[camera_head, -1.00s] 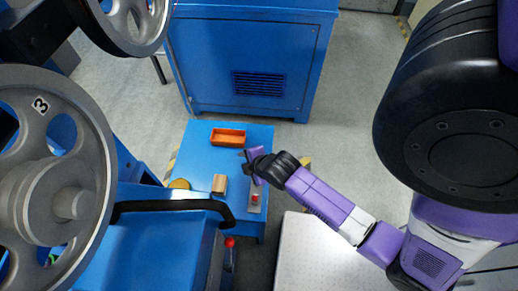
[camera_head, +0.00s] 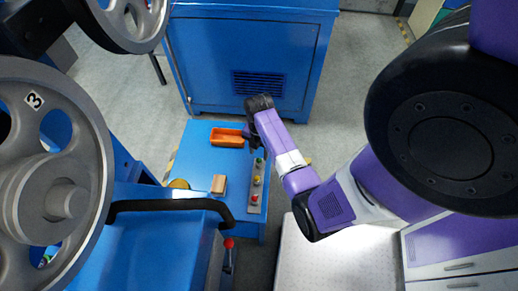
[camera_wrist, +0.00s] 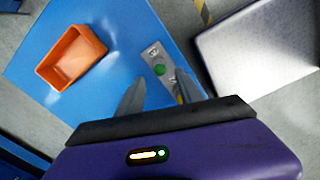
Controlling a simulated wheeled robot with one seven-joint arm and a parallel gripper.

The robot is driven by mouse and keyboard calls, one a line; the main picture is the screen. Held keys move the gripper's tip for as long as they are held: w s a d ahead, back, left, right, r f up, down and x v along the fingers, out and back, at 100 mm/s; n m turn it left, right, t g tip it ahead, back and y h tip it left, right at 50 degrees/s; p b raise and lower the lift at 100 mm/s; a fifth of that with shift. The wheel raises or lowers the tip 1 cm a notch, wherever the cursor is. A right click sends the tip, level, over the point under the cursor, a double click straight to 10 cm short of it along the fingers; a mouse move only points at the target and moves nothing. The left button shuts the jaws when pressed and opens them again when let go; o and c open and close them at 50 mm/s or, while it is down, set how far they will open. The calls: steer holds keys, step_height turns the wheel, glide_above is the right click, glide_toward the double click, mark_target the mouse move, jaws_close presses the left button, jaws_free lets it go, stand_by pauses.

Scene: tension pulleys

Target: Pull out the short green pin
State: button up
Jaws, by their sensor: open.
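The green pin (camera_head: 260,163) stands at the far end of a narrow grey plate (camera_head: 249,208) on the blue table. A yellow pin (camera_head: 257,181) and a red pin (camera_head: 255,198) stand in the same plate, nearer. In the wrist view the green pin (camera_wrist: 159,70) shows between the two finger tips of my gripper (camera_wrist: 160,80). My gripper is open and empty, apparently above the pin; I cannot tell the exact height. The right finger partly hides the yellow pin (camera_wrist: 181,99). In the head view my arm hides most of the fingers.
An orange tray (camera_head: 226,142) stands on the blue table (camera_head: 198,150), left of the plate. A wooden block (camera_head: 219,184) lies left of the pins. A black handle (camera_head: 170,205) and red-knobbed lever (camera_head: 229,243) are nearer. A large blue cabinet (camera_head: 250,60) stands behind.

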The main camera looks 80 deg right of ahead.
mark_target(259, 159)
step_height(259, 159, down, 6)
steer(key=shift+r+b, duration=0.1)
steer(key=shift+b, duration=0.25)
jaws_close()
